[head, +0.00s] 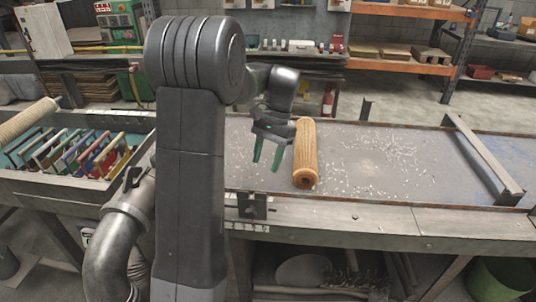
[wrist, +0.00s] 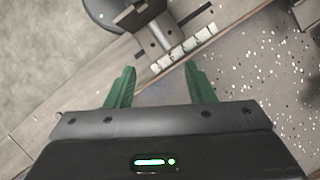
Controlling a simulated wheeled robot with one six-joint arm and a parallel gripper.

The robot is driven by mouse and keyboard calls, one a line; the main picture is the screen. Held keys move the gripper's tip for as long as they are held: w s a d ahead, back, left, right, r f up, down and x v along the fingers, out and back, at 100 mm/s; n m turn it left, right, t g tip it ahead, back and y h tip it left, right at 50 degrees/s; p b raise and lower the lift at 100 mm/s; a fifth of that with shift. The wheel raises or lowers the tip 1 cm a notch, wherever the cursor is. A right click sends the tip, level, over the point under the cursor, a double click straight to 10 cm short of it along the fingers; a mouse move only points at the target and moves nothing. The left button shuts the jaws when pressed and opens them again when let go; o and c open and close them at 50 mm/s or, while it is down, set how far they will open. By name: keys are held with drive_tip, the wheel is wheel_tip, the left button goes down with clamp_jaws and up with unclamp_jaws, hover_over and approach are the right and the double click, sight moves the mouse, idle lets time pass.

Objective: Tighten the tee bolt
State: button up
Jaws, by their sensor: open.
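My gripper (head: 267,155) is open and empty, its two green fingers pointing down over the bench, left of the orange-brown mesh tube. In the wrist view my gripper (wrist: 160,72) shows its fingers apart with only bench surface between them. A dark metal bracket (head: 252,207) sits on the bench's front edge, below and left of the fingers. In the wrist view the bracket (wrist: 140,14) lies beyond the fingertips, apart from them. A black T-shaped piece (head: 131,180) stands further left; I cannot tell whether it is the tee bolt. No bolt shows clearly.
The mesh tube (head: 305,153) lies on the bench just right of my gripper. A tray of coloured frames (head: 75,152) is at left. A steel crossbar (head: 483,158) spans the right side.

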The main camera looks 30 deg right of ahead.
drive_tip(key=shift+v, duration=0.8)
drive_tip(key=shift+c, duration=1.1)
drive_tip(key=shift+a+n+b, duration=0.4)
drive_tip(key=shift+c, duration=0.5)
drive_tip(key=s+a+r+n+t+h+b, duration=0.1)
drive_tip(key=s+a+n+h+b, duration=0.15)
drive_tip(key=a+n+h, duration=0.2)
drive_tip(key=shift+n, duration=0.45)
drive_tip(key=f, duration=1.3)
drive_tip(key=shift+w+a+f+b, duration=0.25)
drive_tip(key=shift+a+f+b, duration=0.05)
drive_tip(key=shift+a+f, duration=0.05)
clamp_jaws()
